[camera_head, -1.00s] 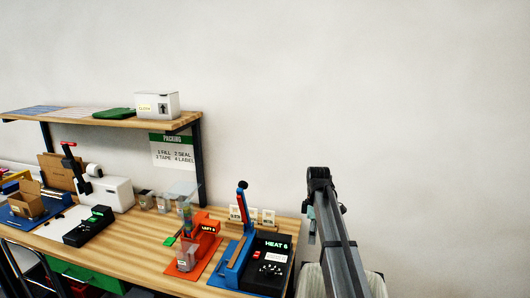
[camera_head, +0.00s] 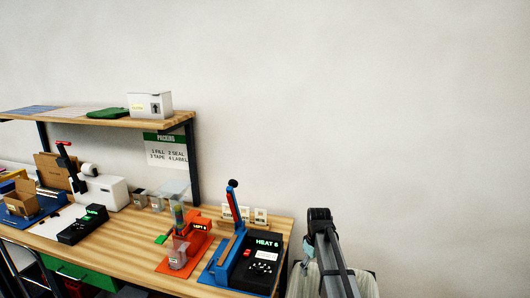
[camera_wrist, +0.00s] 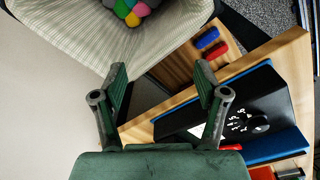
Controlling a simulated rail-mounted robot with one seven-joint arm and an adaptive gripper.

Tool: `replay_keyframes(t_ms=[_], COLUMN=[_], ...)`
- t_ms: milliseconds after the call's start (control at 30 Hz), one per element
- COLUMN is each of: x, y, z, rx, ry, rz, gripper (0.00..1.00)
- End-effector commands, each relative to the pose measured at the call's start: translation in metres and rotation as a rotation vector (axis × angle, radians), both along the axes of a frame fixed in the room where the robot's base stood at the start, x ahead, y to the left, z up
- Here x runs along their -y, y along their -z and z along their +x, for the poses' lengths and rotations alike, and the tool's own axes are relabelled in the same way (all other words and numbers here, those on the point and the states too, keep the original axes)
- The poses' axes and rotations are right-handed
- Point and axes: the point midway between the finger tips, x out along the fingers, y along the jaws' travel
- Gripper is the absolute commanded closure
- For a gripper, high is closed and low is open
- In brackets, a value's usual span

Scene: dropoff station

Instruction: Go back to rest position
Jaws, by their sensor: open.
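My gripper (camera_wrist: 160,82) shows in the wrist view with its two green fingers spread apart and nothing between them. It hangs over the gap between a pale ribbed bin and the wooden workbench (camera_wrist: 180,68). In the head view my arm is at the lower right, beside the right end of the workbench (camera_head: 120,248); the fingertips cannot be made out there. The black heat sealer (camera_head: 257,262) on its blue base stands at that end of the bench, and it also shows to the right of my fingers in the wrist view (camera_wrist: 255,108).
The pale bin (camera_wrist: 75,28) holds several coloured balls (camera_wrist: 130,10) and stands close beside the bench end. An orange device (camera_head: 196,232), a white machine (camera_head: 103,192) and an open cardboard box (camera_head: 22,200) stand on the bench. A shelf (camera_head: 100,121) is above. Bare wall fills the right.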

Motion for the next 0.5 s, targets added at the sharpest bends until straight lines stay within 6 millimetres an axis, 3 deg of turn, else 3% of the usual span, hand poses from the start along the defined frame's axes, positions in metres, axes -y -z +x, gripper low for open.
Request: replay_keyframes(t_ms=[33, 200, 500], x=[0.000, -0.001, -0.002], y=[0.028, 0.110, 0.227], z=[-0.021, -0.073, -0.182], rx=[-0.016, -0.062, -0.163], ry=[0.048, 0.211, 0.428], rz=[0.001, 0.001, -0.020], gripper=[0.27, 0.27, 0.27])
